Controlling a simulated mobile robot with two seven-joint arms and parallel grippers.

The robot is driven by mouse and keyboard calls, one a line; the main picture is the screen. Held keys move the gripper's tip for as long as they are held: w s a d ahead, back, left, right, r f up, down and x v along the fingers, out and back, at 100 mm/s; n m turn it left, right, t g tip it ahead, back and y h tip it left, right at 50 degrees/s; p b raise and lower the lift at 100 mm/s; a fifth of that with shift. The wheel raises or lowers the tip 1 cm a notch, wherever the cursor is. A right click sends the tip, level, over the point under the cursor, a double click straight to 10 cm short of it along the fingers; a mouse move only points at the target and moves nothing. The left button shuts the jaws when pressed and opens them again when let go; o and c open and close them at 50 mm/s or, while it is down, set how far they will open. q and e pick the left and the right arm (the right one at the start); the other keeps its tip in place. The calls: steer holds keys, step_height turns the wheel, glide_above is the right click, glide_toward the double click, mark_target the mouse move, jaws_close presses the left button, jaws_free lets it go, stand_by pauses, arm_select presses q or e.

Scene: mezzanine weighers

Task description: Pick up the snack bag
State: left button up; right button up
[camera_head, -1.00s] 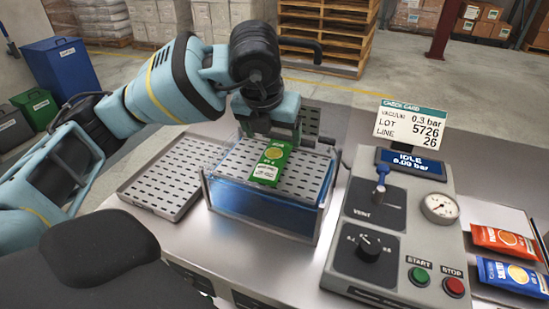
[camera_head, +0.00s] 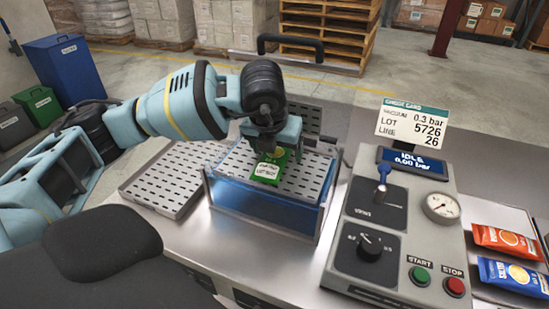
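A green snack bag (camera_head: 266,173) with a pale label lies on the perforated plate of the clear, blue-tinted chamber (camera_head: 262,208). My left gripper (camera_head: 277,152) points down over the bag's far end, with its fingers around or just above it. The gripper hides that end, so I cannot tell whether the fingers have closed on it. An orange snack bag (camera_head: 505,241) and a blue snack bag (camera_head: 513,275) lie at the far right. My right gripper is not in view.
An empty perforated tray (camera_head: 165,190) lies left of the chamber. The control box (camera_head: 395,225) with knobs, gauge and START and STOP buttons stands on the right, with a check card (camera_head: 411,124) behind it. A dark handle bar (camera_head: 290,39) rises behind the chamber.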

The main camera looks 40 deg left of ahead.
arm_select(q)
steer(key=c, duration=1)
steer(key=shift+r, duration=0.1)
steer(key=shift+r, duration=0.55)
step_height(320, 180, up, 2)
steer(key=shift+r, duration=0.15)
steer(key=s+d, duration=0.2)
steer(key=s, duration=0.3)
steer(key=s+d+r, duration=0.1)
steer(key=s, duration=0.4)
steer(key=s+d, duration=0.2)
steer(key=s, duration=0.3)
steer(key=shift+d+r+b, duration=0.2)
steer(key=shift+d+b, duration=0.1)
steer(key=shift+b, duration=0.05)
